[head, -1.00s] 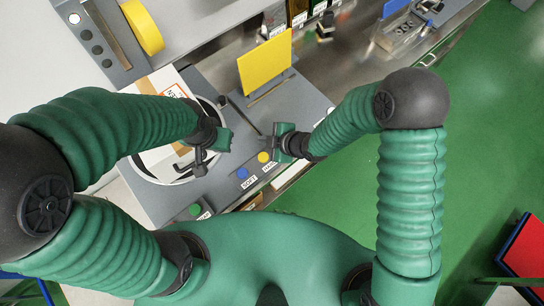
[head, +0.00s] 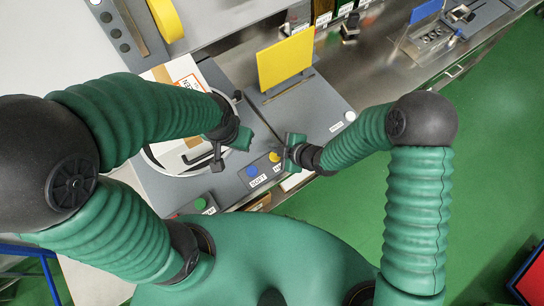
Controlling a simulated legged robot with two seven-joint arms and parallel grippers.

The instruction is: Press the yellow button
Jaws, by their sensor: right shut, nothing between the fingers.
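The yellow button (head: 274,157) is a small round knob on the sloped front of the grey machine (head: 305,105). A blue button (head: 252,171) sits just left of it, and a green button (head: 200,203) is further down-left. My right gripper (head: 287,152) is shut and empty, close to the right side of the yellow button. Its dark fingertips are small here, and I cannot tell whether they touch the button. My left gripper (head: 230,150) hovers over the left part of the machine, near a round white-rimmed opening. Its finger opening is unclear.
A yellow panel (head: 285,60) stands upright behind the buttons. A box with orange print (head: 180,72) lies under my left arm. Another machine with a blue panel (head: 427,9) is at top right. Green floor (head: 400,250) is open at right.

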